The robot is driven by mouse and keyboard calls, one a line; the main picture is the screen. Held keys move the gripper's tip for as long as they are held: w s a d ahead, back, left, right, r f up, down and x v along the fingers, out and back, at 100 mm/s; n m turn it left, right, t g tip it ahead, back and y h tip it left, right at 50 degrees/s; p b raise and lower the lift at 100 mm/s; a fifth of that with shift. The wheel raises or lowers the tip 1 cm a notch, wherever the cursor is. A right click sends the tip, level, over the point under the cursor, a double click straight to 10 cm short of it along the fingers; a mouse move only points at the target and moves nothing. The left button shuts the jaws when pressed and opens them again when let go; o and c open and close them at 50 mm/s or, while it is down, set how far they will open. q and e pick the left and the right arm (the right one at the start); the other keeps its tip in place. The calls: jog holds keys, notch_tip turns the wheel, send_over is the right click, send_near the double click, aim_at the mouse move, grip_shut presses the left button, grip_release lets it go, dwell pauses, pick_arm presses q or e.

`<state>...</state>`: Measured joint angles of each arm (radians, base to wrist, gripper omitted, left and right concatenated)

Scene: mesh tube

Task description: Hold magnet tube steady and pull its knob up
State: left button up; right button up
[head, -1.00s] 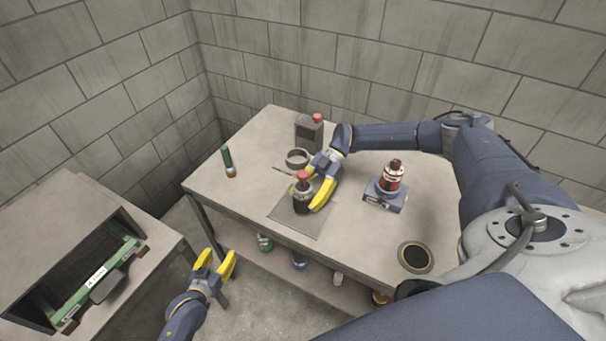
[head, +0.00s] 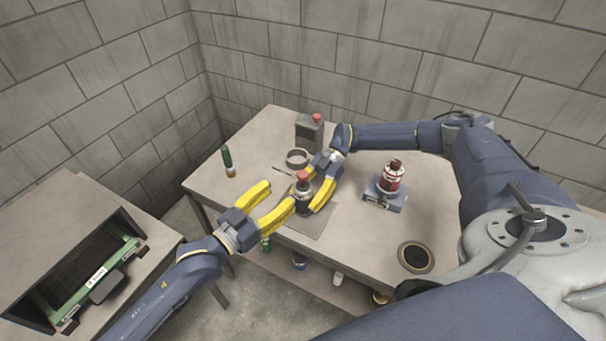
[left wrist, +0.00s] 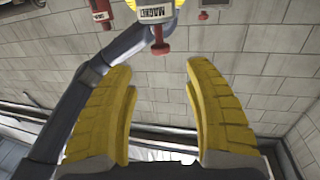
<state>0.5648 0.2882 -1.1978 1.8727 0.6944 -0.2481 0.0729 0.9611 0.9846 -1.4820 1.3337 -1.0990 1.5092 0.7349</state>
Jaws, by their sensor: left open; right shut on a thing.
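The magnet tube (head: 302,203), dark with a light label, stands upright on a grey mat (head: 317,222) on the table. Its red knob (head: 303,176) is on top. My right gripper (head: 307,199) is shut around the tube's body from the right. My left gripper (head: 281,193) is open and empty, just left of the tube and short of the knob. In the left wrist view, the tube's label (left wrist: 155,14) and red knob (left wrist: 160,47) show upside down, beyond the open left fingers (left wrist: 164,72).
A red tube (head: 391,176) stands on a grey block to the right. A round dark disc (head: 415,257) lies front right.

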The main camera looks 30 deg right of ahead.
aim_at(299, 179)
pick_arm(q)
jog(key=x, duration=1)
jog(key=shift+o, duration=0.2)
grip_shut()
dwell(0.4)
